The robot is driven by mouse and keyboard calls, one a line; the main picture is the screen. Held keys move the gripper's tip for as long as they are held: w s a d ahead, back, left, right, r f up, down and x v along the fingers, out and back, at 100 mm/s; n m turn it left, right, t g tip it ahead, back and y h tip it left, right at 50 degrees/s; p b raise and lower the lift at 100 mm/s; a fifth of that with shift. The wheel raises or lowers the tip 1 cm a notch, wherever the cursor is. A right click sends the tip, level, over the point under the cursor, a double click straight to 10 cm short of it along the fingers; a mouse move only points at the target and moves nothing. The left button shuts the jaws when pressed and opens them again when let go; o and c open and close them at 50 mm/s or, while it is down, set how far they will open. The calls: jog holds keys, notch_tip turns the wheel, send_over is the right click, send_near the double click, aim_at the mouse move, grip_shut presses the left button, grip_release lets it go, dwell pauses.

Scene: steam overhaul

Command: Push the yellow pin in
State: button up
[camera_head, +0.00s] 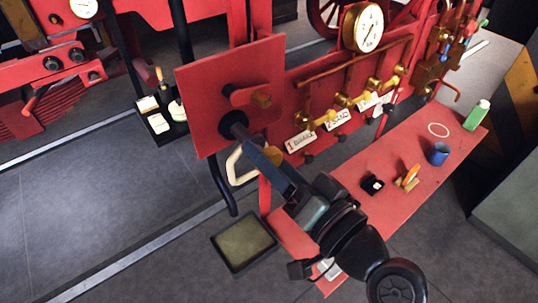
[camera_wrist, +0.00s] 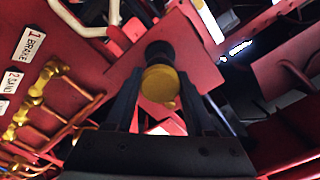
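The yellow pin shows as a round yellow end (camera_wrist: 160,83) in the middle of the wrist view, in front of a dark cylinder on a red plate. In the head view a yellow-brown round end (camera_head: 270,153) shows beside my gripper. My gripper (camera_head: 240,134) reaches up to the dark cylinder (camera_head: 231,124) low on the square red plate (camera_head: 205,110). In the wrist view my two dark fingers (camera_wrist: 161,68) are apart, one on each side of the yellow end. Whether they touch it or the cylinder I cannot tell. The fingertips' contact is hidden.
A cream loop handle (camera_head: 238,166) hangs beside my gripper. Brass valves (camera_head: 342,100) with labels and a gauge (camera_head: 363,27) are right. A red bench (camera_head: 415,190) holds a blue cup (camera_head: 438,153) and a green bottle (camera_head: 477,115).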

aim_at(249, 135)
grip_shut()
jog(key=shift+w, duration=0.1)
jog(key=x, duration=0.4)
jog(key=shift+w+a+b, duration=0.25)
jog(key=shift+b, duration=0.15)
jog(key=shift+s+r, duration=0.1)
jog(key=shift+r, duration=0.05)
jog(key=shift+o, duration=1.6)
grip_release()
jog(key=o, duration=0.3)
jog(key=shift+o, duration=0.2)
